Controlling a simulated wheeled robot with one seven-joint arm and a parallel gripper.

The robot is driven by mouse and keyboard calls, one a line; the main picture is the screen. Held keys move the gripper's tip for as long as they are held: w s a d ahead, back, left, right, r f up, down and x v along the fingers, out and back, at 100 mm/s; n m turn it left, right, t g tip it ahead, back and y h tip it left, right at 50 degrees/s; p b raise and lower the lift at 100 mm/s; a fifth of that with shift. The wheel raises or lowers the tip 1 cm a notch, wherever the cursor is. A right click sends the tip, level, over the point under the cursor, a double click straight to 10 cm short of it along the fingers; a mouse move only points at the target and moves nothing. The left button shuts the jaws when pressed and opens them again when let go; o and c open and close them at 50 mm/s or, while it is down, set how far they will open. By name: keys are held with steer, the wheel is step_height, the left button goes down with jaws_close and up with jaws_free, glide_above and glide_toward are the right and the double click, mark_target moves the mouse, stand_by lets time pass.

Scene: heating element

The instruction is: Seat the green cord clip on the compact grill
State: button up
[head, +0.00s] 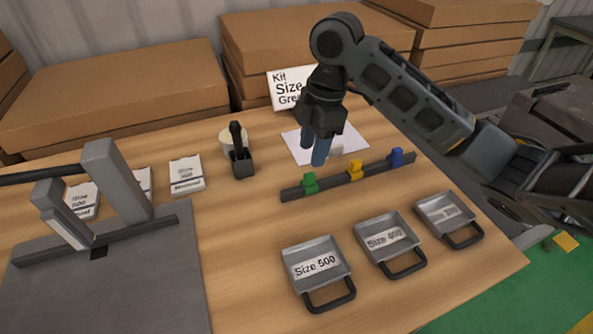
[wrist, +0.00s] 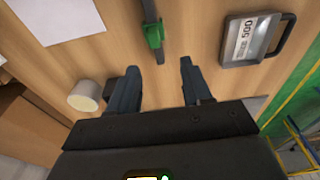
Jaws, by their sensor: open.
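The green cord clip (head: 309,183) sits at the left end of a dark rail (head: 333,182) on the wooden table. It also shows in the wrist view (wrist: 154,36), ahead of the fingertips and between their lines. My gripper (head: 317,152) is open and empty, pointing down above the table just behind the clip. Its two dark blue fingers show apart in the wrist view (wrist: 160,66), and neither touches the clip. I cannot tell which thing is the compact grill. A grey fixture (head: 117,185) with uprights and a dark bar stands at the left on a grey slab (head: 150,290).
A yellow clip (head: 355,168) and a blue clip (head: 396,157) share the rail. Handled trays, including one marked Size 500 (head: 317,268), stand in front. A black holder (head: 241,160), a pale round cup (wrist: 85,96) and labelled cards stand to the left. Cardboard boxes (head: 120,95) line the back.

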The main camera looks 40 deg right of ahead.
mark_target(310, 174)
steer(key=shift+w+d+f, duration=0.15)
steer(key=shift+w+d, duration=0.05)
steer(key=shift+d, duration=0.15)
steer(key=shift+w+a+f+p, duration=0.1)
steer(key=shift+f+p, duration=0.15)
steer(key=shift+f, duration=1.65)
steer(key=shift+w+a+f+p, duration=0.1)
steer(key=shift+f+p, duration=0.15)
steer(key=shift+f, duration=1.6)
jaws_close()
